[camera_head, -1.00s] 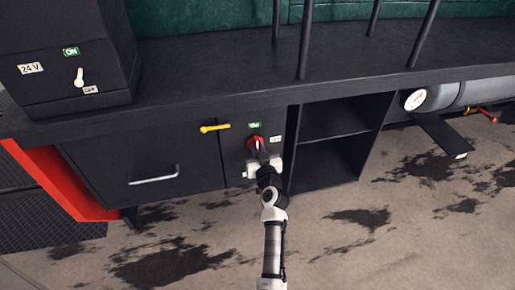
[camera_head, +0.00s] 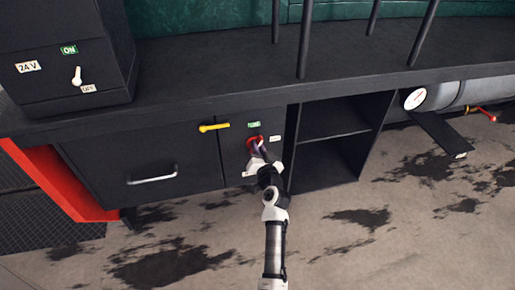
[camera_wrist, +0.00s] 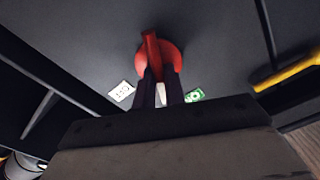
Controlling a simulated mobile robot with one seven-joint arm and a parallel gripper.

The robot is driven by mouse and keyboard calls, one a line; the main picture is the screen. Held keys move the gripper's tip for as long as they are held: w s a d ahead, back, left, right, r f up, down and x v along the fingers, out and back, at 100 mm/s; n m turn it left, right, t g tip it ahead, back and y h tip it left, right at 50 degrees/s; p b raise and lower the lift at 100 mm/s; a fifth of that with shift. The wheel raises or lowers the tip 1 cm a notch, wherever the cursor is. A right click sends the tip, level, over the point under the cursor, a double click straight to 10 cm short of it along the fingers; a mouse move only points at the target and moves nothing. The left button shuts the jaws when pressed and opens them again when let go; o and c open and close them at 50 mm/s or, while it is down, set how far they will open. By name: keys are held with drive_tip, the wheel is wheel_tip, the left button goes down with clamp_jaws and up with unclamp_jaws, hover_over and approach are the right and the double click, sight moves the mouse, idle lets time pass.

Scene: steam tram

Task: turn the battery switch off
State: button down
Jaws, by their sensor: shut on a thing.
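A red rotary switch (camera_head: 252,139) is on the dark cabinet front, with a green ON label (camera_head: 254,125) above it and a white OFF label (camera_head: 275,139) to its right. My gripper (camera_head: 258,149) is at this switch. In the wrist view, the red switch (camera_wrist: 152,52) shows beyond my gripper (camera_wrist: 161,90), whose two dark fingers are shut on its handle. A white tip shows between the fingers, pointing between the OFF label (camera_wrist: 121,92) and the ON label (camera_wrist: 194,96). The fingers hide part of the handle.
A yellow handle (camera_head: 214,128) sticks out left of the switch, close to my gripper. A 24 V box with a white lever (camera_head: 77,76) stands on the bench at left. Open shelves (camera_head: 336,120) are right of the switch. Patchy floor lies below.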

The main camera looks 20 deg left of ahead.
drive_tip(key=m, duration=0.4)
drive_tip(key=m+p, duration=0.1)
drive_tip(key=m, duration=0.3)
drive_tip(key=m+p, duration=0.1)
drive_tip(key=m, duration=0.3)
drive_tip(key=shift+w+d+f+m, duration=0.1)
drive_tip(key=shift+d+f+m, duration=0.2)
drive_tip(key=shift+f, duration=0.1)
drive_tip(key=shift+a, duration=0.1)
drive_tip(key=c, duration=1.5)
unclamp_jaws()
drive_tip(key=shift+o, duration=0.2)
